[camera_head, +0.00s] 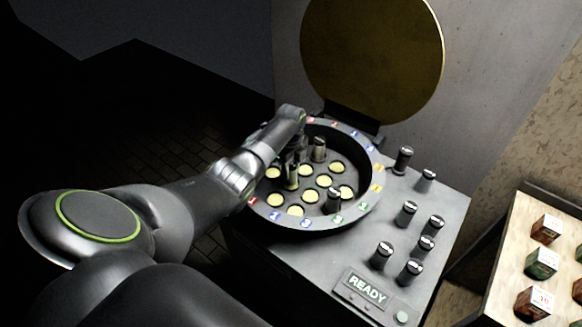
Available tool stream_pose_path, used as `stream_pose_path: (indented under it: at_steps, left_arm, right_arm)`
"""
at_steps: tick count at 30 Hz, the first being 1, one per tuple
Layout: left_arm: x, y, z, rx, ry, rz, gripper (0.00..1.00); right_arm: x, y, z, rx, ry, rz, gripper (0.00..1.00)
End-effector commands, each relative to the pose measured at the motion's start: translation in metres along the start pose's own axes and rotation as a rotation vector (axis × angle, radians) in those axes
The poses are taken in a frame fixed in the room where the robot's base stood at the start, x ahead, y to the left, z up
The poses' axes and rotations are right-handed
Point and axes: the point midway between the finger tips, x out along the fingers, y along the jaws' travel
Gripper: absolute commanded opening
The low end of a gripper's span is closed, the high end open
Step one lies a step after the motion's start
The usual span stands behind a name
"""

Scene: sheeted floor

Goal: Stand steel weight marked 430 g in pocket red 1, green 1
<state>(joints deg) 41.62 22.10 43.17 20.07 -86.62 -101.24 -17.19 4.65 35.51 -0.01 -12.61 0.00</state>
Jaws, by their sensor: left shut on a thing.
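My left gripper (293,158) reaches in from the left over the round dark tray (371,205) and is shut on a steel weight (291,179). The weight is upright, low over the pale pockets; I cannot tell whether its foot touches the tray floor. Its mark is not readable. Two other weights stand in the tray, one (319,150) behind and right of my gripper and one (333,202) near the front right. Several yellow pockets (323,181) are empty. Coloured tags ring the rim, among them a red one (252,201) and a green one (338,219). My right gripper is out of view.
Several dark-capped weights (407,213) stand on the grey console right of the tray. A READY panel (367,288) is at the console's front. A round brass lid (375,45) stands open behind. Small boxes (541,263) sit on a pale board at the right.

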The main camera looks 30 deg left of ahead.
Motion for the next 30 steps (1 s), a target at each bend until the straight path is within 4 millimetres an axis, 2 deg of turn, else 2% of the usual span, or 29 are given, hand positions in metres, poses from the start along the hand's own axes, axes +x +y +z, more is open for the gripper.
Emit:
stream_pose_path:
  at_steps: [8, 30]
  left_arm:
    - [-0.0015, -0.0001, -0.0004, 0.000, 0.000, -0.002, 0.00]
    - [0.0056, -0.0001, -0.0004, 0.000, 0.000, -0.002, 0.00]
  right_arm:
    - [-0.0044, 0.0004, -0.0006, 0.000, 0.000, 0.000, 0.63]
    - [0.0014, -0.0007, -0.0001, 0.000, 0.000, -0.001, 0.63]
